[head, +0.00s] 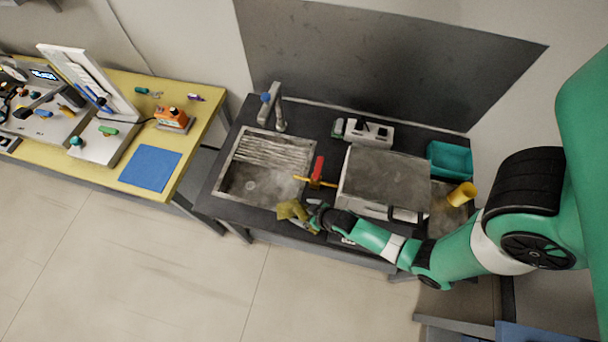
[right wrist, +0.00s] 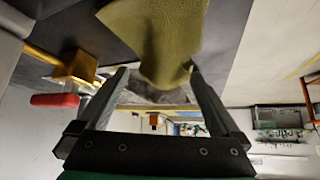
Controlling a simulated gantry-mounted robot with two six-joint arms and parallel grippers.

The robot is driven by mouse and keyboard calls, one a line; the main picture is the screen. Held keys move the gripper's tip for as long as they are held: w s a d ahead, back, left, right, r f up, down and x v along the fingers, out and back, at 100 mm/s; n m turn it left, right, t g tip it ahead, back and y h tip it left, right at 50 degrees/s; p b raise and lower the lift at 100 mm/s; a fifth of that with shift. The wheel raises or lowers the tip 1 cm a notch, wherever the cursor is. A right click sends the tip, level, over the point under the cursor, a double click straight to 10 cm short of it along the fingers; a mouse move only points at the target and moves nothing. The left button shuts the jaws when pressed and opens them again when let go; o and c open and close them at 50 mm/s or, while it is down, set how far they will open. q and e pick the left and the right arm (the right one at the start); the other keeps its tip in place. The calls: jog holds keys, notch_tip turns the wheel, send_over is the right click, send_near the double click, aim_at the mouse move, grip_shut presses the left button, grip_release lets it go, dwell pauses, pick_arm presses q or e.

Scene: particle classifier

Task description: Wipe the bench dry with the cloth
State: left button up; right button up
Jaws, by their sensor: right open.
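The olive-yellow cloth (head: 290,210) lies bunched at the front edge of the dark bench (head: 228,206), by the sink's front right corner. My right gripper (head: 311,216) is right beside it. In the right wrist view the cloth (right wrist: 155,35) spreads across the gap between the fingertips of my right gripper (right wrist: 160,73). The fingers stand wide apart, and I cannot tell whether they touch the cloth. No wet patch on the bench can be made out. My left gripper is not in view.
A steel sink (head: 235,185) with a tap (head: 278,108) is set into the bench. A red-and-yellow tool (head: 318,171) sits between the sink and a grey-topped box (head: 385,175). A teal bin (head: 450,158) and yellow cup (head: 461,194) stand at the right. A yellow-topped table (head: 205,105) is left.

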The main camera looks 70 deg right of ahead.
jog(key=shift+f, duration=0.15)
jog(key=shift+f+b, duration=1.25)
jog(key=shift+b, duration=0.05)
jog(key=shift+r, duration=0.1)
jog(key=shift+c, duration=0.6)
grip_shut()
